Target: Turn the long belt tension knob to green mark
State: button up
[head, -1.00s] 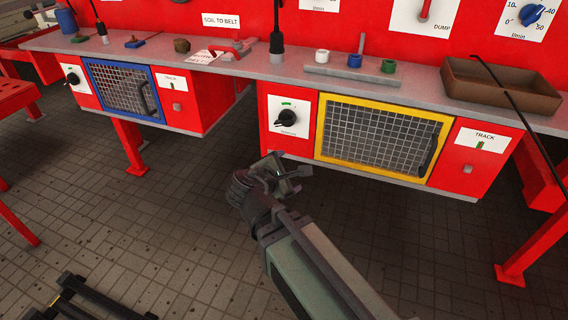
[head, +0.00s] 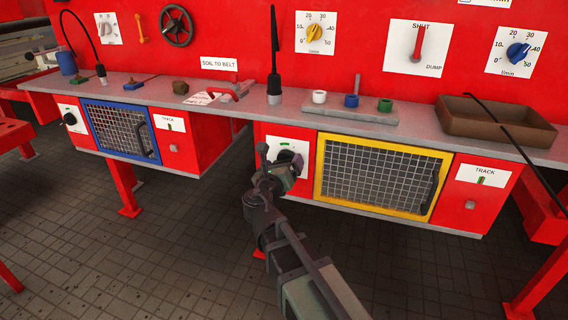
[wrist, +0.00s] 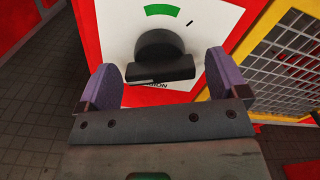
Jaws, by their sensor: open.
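The tension knob (wrist: 160,52) is black and round with a protruding bar grip, on a white plate (wrist: 118,20) set in the red panel. A green arc mark (wrist: 163,10) is above it, with a short black tick to its right. The bar looks roughly level in the wrist view. My gripper (wrist: 156,85) is open, with one purple finger pad on each side of the knob; I cannot tell whether either touches. In the head view my gripper (head: 284,167) is in front of the plate and partly covers the knob. The plate's lettering is mostly hidden.
A yellow-framed mesh door (head: 382,212) is just right of the plate. A similar black knob (head: 70,118) is left of the blue-framed mesh (head: 118,130). The grey bench shelf (head: 340,140) juts out above, bearing several small items and a brown tray (head: 470,132). The floor below is open.

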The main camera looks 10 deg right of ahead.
jog(key=shift+w+d, duration=0.35)
jog(key=shift+w, duration=0.15)
jog(key=c, duration=0.9)
